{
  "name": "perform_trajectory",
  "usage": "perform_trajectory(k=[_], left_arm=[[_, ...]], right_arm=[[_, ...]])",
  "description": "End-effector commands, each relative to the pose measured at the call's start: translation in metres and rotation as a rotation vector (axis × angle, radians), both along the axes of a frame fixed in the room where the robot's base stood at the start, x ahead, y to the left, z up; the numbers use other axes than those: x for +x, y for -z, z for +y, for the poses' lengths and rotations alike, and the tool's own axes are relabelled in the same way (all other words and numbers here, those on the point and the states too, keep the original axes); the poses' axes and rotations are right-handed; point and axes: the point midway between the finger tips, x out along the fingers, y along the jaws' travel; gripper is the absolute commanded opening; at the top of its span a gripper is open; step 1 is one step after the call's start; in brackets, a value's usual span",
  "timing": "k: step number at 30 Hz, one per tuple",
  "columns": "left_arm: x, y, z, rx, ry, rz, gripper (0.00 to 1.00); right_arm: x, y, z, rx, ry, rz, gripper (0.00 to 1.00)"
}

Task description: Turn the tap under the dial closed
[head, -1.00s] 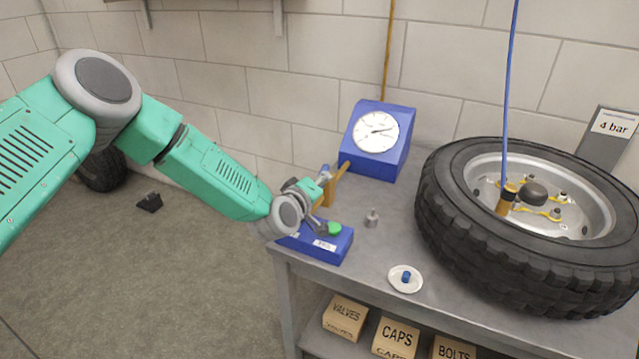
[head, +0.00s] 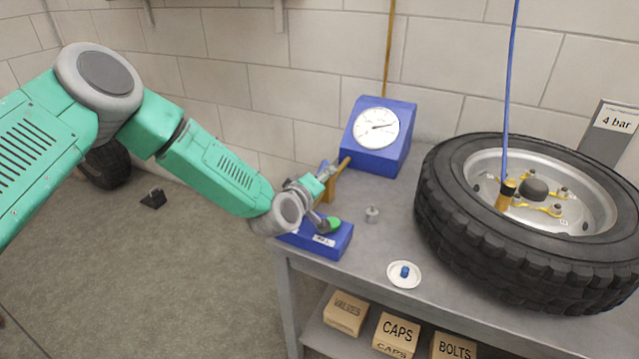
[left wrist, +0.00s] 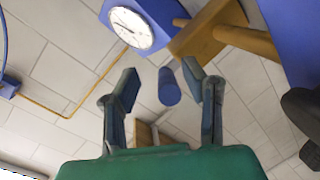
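The dial (head: 376,127) has a white face in a blue housing at the back of the bench. It also shows in the left wrist view (left wrist: 132,27). Below and left of it is a tan tap (head: 343,166), partly hidden by my left gripper (head: 322,190). The left wrist view shows the tan tap body (left wrist: 205,32) and a blue cylinder, seemingly its handle (left wrist: 169,88). My left gripper's fingers (left wrist: 167,90) are apart on either side of this cylinder, with gaps showing at both sides. My right gripper is not in view.
A blue box with a green button (head: 333,223) lies just below my left gripper. A small grey weight (head: 372,214) and a white dish (head: 404,281) with a blue cap stand nearby. A large tyre (head: 450,235) fills the right side of the bench.

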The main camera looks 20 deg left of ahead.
Motion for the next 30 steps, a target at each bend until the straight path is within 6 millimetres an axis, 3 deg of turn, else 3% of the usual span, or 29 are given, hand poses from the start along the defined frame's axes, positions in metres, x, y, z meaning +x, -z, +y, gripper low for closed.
perform_trajectory(k=[18,30], left_arm=[[-0.102,-0.022,0.011,0.002,0.002,0.002,0.38],[-0.111,-0.025,0.013,0.003,0.002,-0.001,0.38]], right_arm=[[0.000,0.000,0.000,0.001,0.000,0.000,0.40],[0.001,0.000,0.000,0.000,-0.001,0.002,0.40]])
